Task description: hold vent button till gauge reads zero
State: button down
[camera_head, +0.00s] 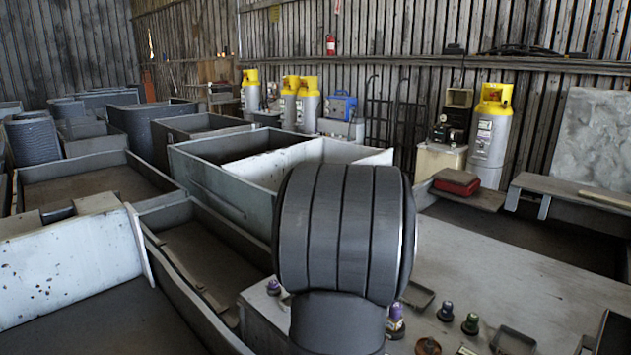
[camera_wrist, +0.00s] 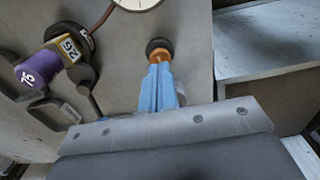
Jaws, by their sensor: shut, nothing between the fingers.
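In the wrist view, my gripper (camera_wrist: 159,68) has its two light-blue fingers together with nothing between them. The tips are at an orange button (camera_wrist: 160,55) with a black collar (camera_wrist: 157,43) on the grey panel. Tips and button overlap in the picture; I cannot tell whether the button is pressed. The round white gauge (camera_wrist: 137,3) is cut off by the top edge, so its needle and reading are not visible. In the head view my arm covers the gripper, and no gauge can be made out.
Left of the fingers, a purple knob (camera_wrist: 38,70) with a yellow-and-white tag (camera_wrist: 68,48) sticks out near a dark handle. A brown hose (camera_wrist: 101,17) runs beside the gauge. In the head view, several knobs (camera_head: 445,311) stand on the grey bench (camera_head: 520,280) right of my arm.

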jog(key=shift+f, duration=0.1)
jog(key=shift+f, duration=1.05)
jog(key=shift+r, duration=0.1)
dwell(0.8)
jog(key=shift+r, duration=0.45)
dwell(0.4)
jog(key=shift+r, duration=3)
